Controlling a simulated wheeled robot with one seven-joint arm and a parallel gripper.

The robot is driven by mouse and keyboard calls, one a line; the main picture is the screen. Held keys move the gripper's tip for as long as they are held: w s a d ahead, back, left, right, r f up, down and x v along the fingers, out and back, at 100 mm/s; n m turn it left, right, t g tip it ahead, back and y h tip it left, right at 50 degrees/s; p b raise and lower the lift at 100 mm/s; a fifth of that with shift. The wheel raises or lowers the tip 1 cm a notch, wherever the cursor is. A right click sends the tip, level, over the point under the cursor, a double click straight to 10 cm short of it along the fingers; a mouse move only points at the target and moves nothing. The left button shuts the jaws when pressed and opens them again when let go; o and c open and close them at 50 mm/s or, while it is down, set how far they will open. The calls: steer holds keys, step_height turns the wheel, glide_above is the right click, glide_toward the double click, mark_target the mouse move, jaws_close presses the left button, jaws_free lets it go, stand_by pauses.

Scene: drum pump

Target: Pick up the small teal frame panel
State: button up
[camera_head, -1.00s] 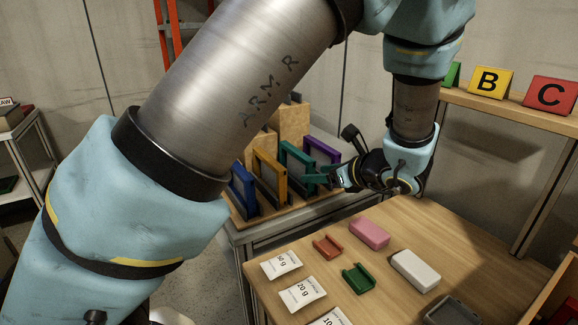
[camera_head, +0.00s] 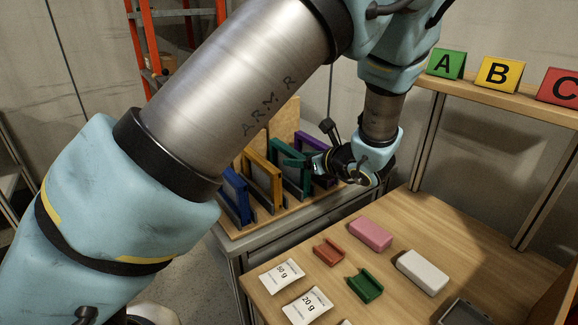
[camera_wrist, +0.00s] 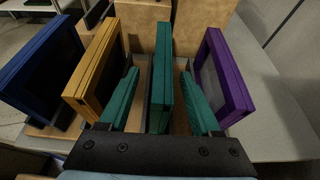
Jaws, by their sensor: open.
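The small teal frame panel (camera_head: 279,158) stands upright in the wooden rack, between the yellow and purple panels. It also shows in the wrist view (camera_wrist: 161,62), edge-on. My gripper (camera_head: 308,164) is at the teal panel's right side in the head view. In the wrist view my open gripper (camera_wrist: 158,76) has one teal finger on each side of the panel, with visible gaps on both sides.
Yellow (camera_wrist: 95,70), blue (camera_wrist: 42,65) and purple (camera_wrist: 226,75) panels stand close beside it. Wooden blocks rise behind the rack. The wooden table (camera_head: 440,225) holds a pink box (camera_head: 370,234), a white box (camera_head: 422,271), small trays and labelled packets.

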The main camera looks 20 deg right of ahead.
mark_target(291, 154)
steer(key=w, duration=0.1)
steer(key=w+p, duration=0.1)
steer(key=w, duration=0.2)
steer(key=shift+w+a+f+p, duration=0.25)
steer(key=shift+a+f+p, duration=0.05)
steer(key=shift+p, duration=0.1)
steer(key=shift+w+f, duration=0.2)
jaws_close()
